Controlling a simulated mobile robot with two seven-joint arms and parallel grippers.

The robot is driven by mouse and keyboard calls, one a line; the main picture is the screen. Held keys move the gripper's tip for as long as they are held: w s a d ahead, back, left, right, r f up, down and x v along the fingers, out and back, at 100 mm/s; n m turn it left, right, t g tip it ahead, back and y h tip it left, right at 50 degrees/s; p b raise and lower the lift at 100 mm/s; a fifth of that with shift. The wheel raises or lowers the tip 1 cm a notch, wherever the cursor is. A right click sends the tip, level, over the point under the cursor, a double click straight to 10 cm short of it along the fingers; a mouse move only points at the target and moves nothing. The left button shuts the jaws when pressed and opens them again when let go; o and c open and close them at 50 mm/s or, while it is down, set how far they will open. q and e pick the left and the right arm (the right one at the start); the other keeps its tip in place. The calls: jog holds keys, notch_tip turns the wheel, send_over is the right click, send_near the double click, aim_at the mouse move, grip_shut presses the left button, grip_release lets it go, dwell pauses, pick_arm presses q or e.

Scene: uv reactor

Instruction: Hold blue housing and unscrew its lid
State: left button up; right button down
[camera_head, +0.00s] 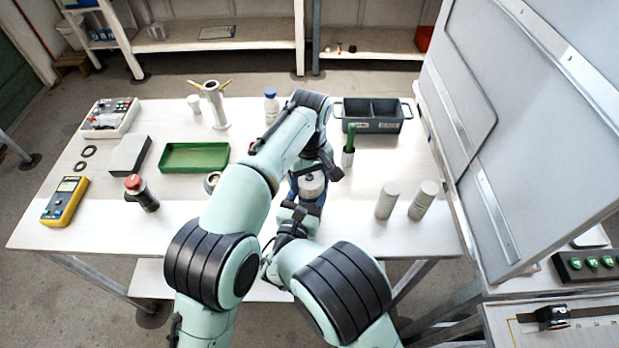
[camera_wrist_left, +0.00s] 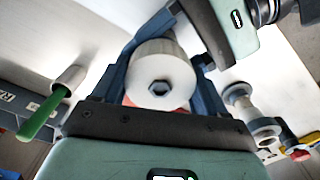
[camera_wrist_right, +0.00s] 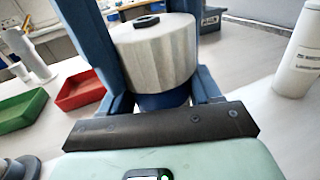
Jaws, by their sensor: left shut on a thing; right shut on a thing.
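The blue housing (camera_head: 308,203) stands upright on the white table in front of me, capped by a pale ribbed lid (camera_head: 312,184) with a dark hex boss on top. In the left wrist view the lid (camera_wrist_left: 160,82) sits between the fingers of my left gripper (camera_wrist_left: 168,75), which reaches over from above and is shut on it. In the right wrist view the lid (camera_wrist_right: 155,60) is in front, with a strip of the blue housing (camera_wrist_right: 162,99) under it. My right gripper (camera_wrist_right: 160,100) comes from the near side, low, and is shut on the housing. The fingers partly hide the housing.
A green-handled tool in a holder (camera_head: 348,150) and a grey two-part bin (camera_head: 372,117) stand behind right. Two white cylinders (camera_head: 387,200) stand right. A green tray (camera_head: 195,157), a red-button switch (camera_head: 140,190) and a yellow meter (camera_head: 64,201) lie left. A large grey cabinet (camera_head: 500,120) bounds the right.

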pick_arm(q)
jog(key=n, duration=1.1)
jog(key=shift+n, duration=0.4)
jog(key=n, duration=1.2)
jog(key=o, duration=1.2)
jog(key=shift+c, duration=0.2)
jog(key=shift+r, duration=0.1)
